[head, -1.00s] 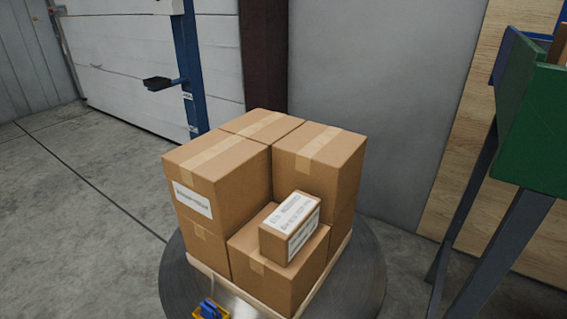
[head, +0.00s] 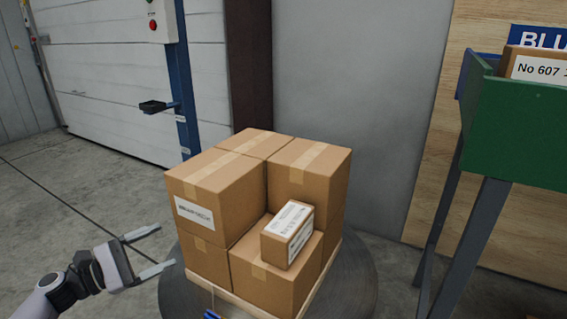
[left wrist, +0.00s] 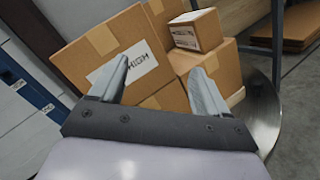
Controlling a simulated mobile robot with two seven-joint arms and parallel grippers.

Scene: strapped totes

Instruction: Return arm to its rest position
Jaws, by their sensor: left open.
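My left gripper (head: 150,252) is at the lower left of the head view, left of the stacked boxes and apart from them. Its two fingers are spread and nothing is between them. In the left wrist view the open fingers (left wrist: 160,88) point toward a labelled box (left wrist: 125,55). The stack of taped brown boxes (head: 215,195) stands on a wooden pallet on a round grey turntable (head: 355,285). A small labelled box (head: 287,234) sits on a lower front box (head: 275,285). My right gripper is not in view.
A green bin (head: 520,130) on dark legs stands at the right, holding a box marked No 607 (head: 540,66). A blue post (head: 180,90) with a small black shelf stands behind, before a white door (head: 100,70). The floor at left is clear.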

